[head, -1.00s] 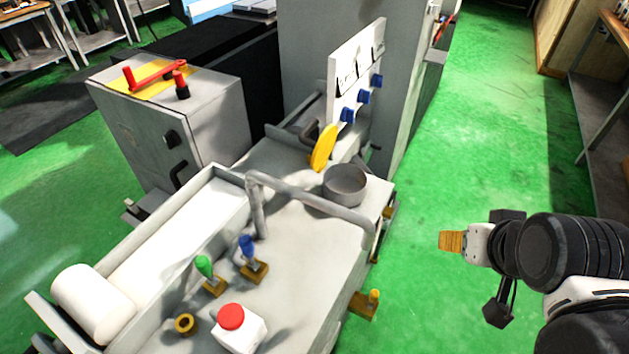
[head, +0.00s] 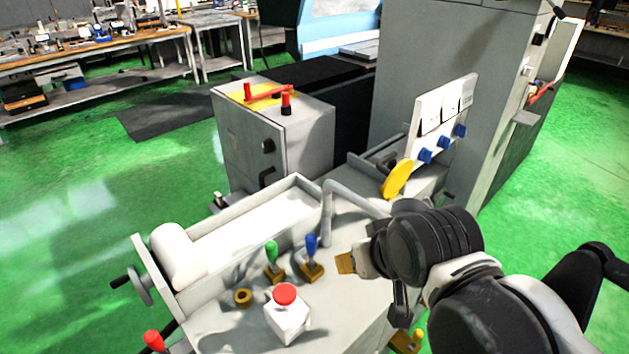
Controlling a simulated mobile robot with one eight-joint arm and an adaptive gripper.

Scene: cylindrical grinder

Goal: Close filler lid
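The yellow round lid (head: 397,180) stands tilted up on edge at the back of the machine's grey top, below the panel with blue knobs. The round grey filler cup beside it is hidden behind my arm. My gripper (head: 346,263) is over the right part of the machine top, pointing left, in front of the lid and lower in the picture. Its brown tips show edge-on, so I cannot tell whether they are open or shut. It does not appear to touch the lid.
A bent grey pipe rail (head: 328,215) rises left of my gripper. Blue (head: 311,248) and green (head: 272,254) levers and a red-topped button box (head: 287,312) stand on the machine top. A grey cabinet (head: 275,135) is behind. Green floor (head: 555,195) is clear at right.

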